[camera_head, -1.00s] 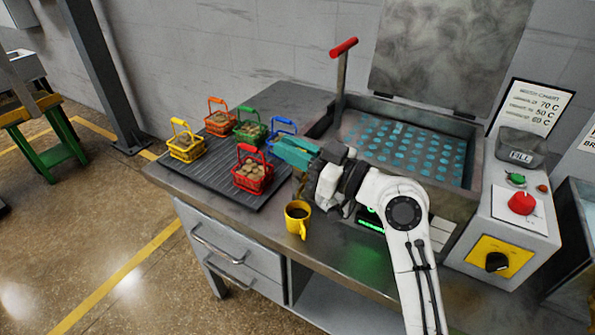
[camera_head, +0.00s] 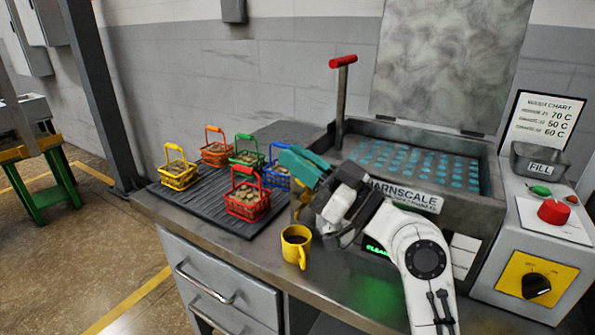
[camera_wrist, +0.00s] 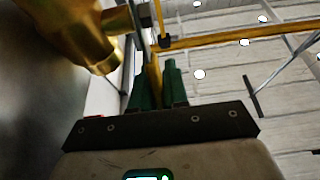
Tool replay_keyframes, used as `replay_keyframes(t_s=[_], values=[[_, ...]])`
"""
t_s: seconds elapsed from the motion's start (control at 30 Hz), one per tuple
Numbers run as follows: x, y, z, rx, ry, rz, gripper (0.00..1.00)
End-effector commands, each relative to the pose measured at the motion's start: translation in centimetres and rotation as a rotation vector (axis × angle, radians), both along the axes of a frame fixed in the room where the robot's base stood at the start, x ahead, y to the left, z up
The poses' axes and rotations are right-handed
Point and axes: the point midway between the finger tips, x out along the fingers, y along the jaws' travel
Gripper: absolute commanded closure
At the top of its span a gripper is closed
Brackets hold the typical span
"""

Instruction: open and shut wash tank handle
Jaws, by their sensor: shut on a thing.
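The wash tank (camera_head: 470,208) stands open on the bench, its grey lid raised at the back. My gripper (camera_head: 288,160), with teal fingers, is at the tank's front left corner. In the wrist view its green fingers (camera_wrist: 156,80) are shut on a narrow yellow handle (camera_wrist: 155,72). A brass fitting (camera_wrist: 75,30) is close by at the upper left of that view. In the head view my fingers and wrist hide most of this handle. A separate red-topped lever (camera_head: 342,95) stands upright at the tank's left side, apart from my gripper.
Several wire baskets with parts, one red (camera_head: 247,200), stand on a ribbed mat (camera_head: 190,210) left of my gripper. A yellow mug (camera_head: 296,247) stands close in front of my gripper. A control box (camera_head: 540,245) with knobs is at the right.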

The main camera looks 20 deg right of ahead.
Motion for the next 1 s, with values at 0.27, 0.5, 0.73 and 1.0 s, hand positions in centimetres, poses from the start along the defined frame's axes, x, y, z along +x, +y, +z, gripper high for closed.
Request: replay_keyframes(t_s=[0.27,0.5,0.73,1.0], values=[[0.0,-0.1,0.0,0.0,0.001,-0.002,1.0],[0.0,0.0,0.0,0.0,0.001,-0.001,0.65],[-0.1,-0.1,-0.1,-0.001,0.001,0.0,0.65],[-2.4,-1.9,-1.7,0.0,0.003,-0.004,0.65]])
